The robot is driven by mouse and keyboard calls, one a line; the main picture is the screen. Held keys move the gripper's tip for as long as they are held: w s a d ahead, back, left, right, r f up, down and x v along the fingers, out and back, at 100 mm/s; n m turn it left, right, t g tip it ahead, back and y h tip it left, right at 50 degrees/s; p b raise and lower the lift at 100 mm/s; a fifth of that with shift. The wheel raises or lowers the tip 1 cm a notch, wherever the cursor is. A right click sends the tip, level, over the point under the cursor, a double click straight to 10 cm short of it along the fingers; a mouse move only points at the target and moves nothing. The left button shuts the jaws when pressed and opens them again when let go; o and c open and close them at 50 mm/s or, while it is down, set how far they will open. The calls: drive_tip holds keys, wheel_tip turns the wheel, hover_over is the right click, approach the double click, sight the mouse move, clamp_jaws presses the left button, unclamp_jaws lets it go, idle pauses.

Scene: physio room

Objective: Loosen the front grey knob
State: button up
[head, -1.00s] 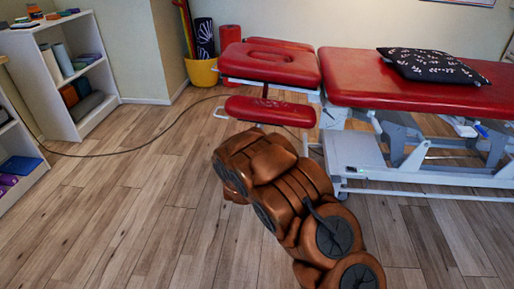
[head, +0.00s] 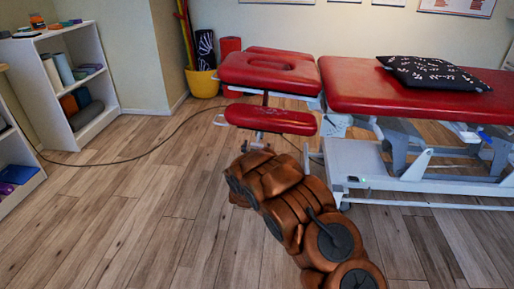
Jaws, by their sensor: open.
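The treatment table has a red main section (head: 410,98) and a red headrest (head: 268,70) with a slot in it. A smaller red pad (head: 270,118) sits lower at the head end, on a grey support (head: 260,139). I cannot make out a grey knob there; the parts under the pad are small and partly behind my arm. My brown arm reaches up from the lower right, with its far end just below the small pad in the picture. My gripper does not show; my arm hides that area.
A black patterned pillow (head: 432,73) lies on the table. The table's grey base frame (head: 365,170) stands right of my arm. A dark cable (head: 150,153) crosses the floor. A white shelf (head: 95,120) and yellow pot (head: 202,82) stand behind.

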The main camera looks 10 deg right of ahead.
drive_tip(key=shift+w+d, duration=0.15)
drive_tip(key=shift+w, duration=0.25)
drive_tip(key=shift+c, duration=0.2)
drive_tip(key=c, duration=1.1)
